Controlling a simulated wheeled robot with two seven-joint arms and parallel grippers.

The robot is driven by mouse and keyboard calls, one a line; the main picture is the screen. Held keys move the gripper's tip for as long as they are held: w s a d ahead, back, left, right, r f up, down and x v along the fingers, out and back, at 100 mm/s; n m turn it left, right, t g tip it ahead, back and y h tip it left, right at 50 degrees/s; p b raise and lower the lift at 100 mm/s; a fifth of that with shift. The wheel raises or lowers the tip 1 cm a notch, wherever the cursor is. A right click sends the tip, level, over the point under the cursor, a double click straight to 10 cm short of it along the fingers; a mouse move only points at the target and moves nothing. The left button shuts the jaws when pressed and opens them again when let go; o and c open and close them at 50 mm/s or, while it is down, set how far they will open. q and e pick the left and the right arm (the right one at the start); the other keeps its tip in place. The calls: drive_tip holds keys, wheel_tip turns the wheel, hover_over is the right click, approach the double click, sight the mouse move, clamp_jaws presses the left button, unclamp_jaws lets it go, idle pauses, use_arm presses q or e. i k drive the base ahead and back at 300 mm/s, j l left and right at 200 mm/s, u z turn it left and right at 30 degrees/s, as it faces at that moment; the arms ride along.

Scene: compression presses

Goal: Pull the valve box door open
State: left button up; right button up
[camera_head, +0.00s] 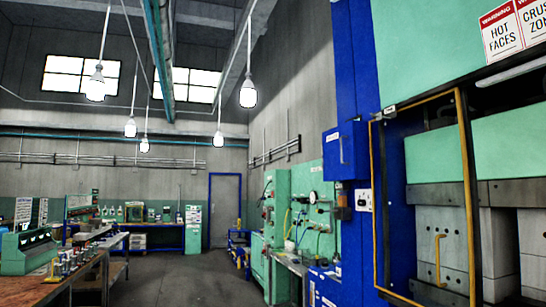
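A blue box (352,158) with a light vertical handle (341,150) on its front is mounted on the left side of the tall blue press column. It looks like the valve box, and its door appears shut. Neither of my grippers shows in the head view, so nothing of mine is seen touching the box or its handle.
A yellow-edged guard frame (468,190) stands in front of the press at the right. Green panels with a gauge (314,196) and hoses line the wall left of the box. A workbench (60,282) stands at the left. The floor (185,280) between is clear.

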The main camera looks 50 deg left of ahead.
sight(339, 160)
drive_tip(key=u, duration=1.3)
drive_tip(key=i+j+z, duration=0.1)
drive_tip(key=i, duration=0.3)
drive_tip(key=j, duration=0.1)
